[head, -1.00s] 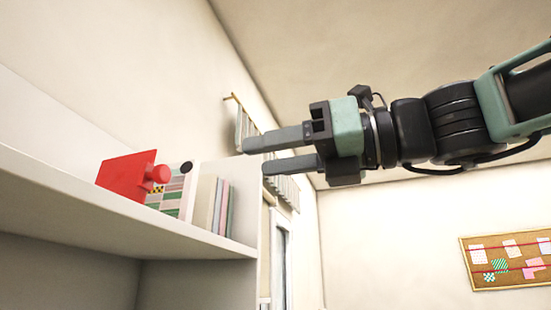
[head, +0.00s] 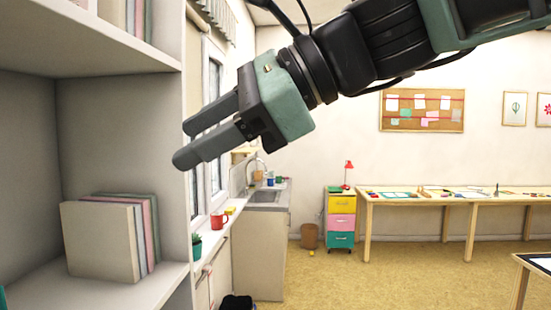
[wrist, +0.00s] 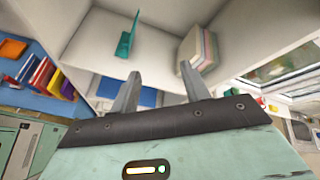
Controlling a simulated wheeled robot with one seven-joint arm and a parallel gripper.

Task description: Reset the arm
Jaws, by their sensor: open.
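My gripper (head: 182,143) is open and empty in the head view. Its two grey fingers point left, toward the edge of the white shelf unit, and I see nothing between them. In the wrist view my gripper's fingers (wrist: 158,80) reach up toward a white shelf, spread apart. My arm comes in from the upper right of the head view.
The white shelf unit (head: 185,110) stands at left, with several books (head: 100,240) on its lower shelf. A sill with a red mug (head: 218,221), a sink counter (head: 265,197) and a long table (head: 460,196) lie farther back.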

